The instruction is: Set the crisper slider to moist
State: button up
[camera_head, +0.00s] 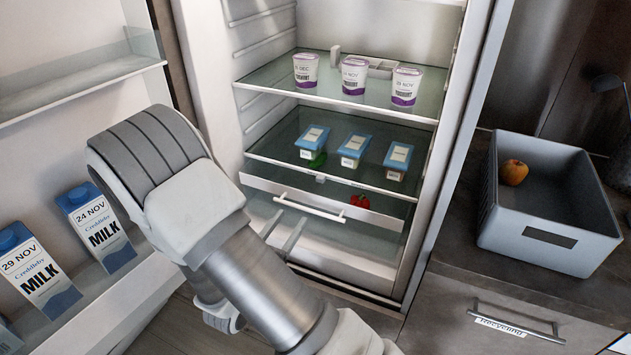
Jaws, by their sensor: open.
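The crisper drawer (380,221) sits low in the open fridge, with a pale bar handle (312,207) across its front. A small pale tab (320,179), which looks like the crisper slider, is on the front edge of the glass shelf above the drawer. Its moist and dry markings are too small to read. My gripper (283,229) is in front of the drawer, below and left of the tab. Its two fingers are apart with nothing visible between them. My arm hides the lower left of the fridge.
Yoghurt cups (353,76) and blue-lidded tubs (354,150) stand on the shelves above. A red item (360,201) shows in the drawer. Milk cartons (95,225) stand in the door at left. A grey crate (545,247) with an apple (513,172) is on the right counter.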

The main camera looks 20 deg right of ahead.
aim_at(319, 180)
jog(key=b+x, duration=0.1)
jog(key=x, duration=1.5)
jog(key=shift+s+b, duration=0.1)
jog(key=shift+b, duration=0.2)
grip_shut()
dwell(0.5)
